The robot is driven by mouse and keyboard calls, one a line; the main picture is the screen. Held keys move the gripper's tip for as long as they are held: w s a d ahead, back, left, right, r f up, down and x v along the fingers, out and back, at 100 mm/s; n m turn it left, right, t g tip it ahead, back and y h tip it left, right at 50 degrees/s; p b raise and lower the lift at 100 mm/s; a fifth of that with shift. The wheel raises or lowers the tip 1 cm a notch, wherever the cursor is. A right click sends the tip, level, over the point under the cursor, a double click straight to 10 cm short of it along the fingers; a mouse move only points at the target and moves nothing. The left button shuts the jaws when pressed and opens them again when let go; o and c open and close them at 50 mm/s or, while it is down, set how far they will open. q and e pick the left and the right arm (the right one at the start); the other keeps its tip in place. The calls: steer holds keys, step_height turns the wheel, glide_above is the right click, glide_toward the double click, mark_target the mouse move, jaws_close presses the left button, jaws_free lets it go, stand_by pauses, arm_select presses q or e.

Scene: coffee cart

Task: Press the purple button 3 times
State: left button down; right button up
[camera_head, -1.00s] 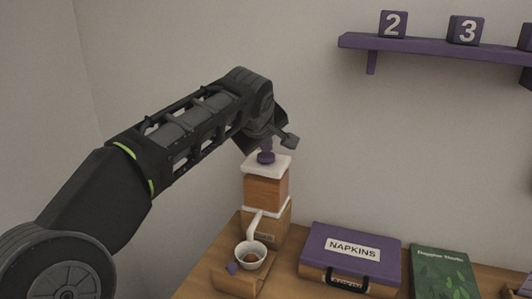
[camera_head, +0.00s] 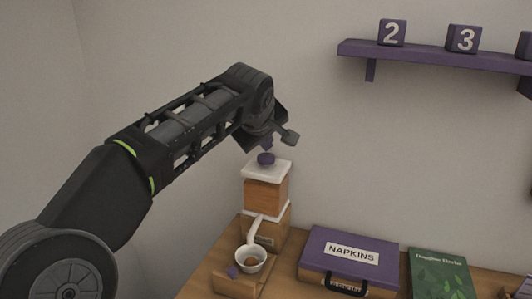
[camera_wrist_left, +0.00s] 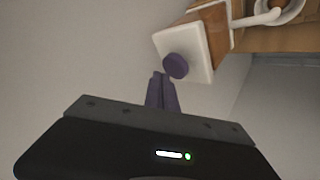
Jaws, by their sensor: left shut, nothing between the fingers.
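The purple button (camera_head: 266,159) is a round knob on the white top of a wooden dispenser (camera_head: 266,195) that stands on the wooden counter. My left gripper (camera_head: 267,143) is just above the button, pointing down, with its purple fingers shut and empty. In the left wrist view the button (camera_wrist_left: 175,66) lies just beyond the fingertips (camera_wrist_left: 161,76). A small gap seems to show between them in the head view; whether they touch is hard to tell. My right gripper is not in view.
A white cup (camera_head: 251,259) sits below the dispenser's spout. A purple napkins box (camera_head: 318,250) and a green book (camera_head: 440,272) lie to the right. A purple shelf (camera_head: 430,51) with numbered blocks is on the wall. The wall stands close behind the dispenser.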

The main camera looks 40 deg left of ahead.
mark_target(265, 158)
arm_select(q)
steer(key=shift+r, duration=0.2)
steer(key=shift+r+p, duration=1.95)
steer(key=shift+r, duration=0.4)
steer(key=shift+a, duration=0.1)
stand_by(0.9)
step_height(265, 158, up, 4)
steer(key=p, duration=0.4)
steer(key=shift+f+p, duration=0.1)
steer(key=shift+p, duration=0.2)
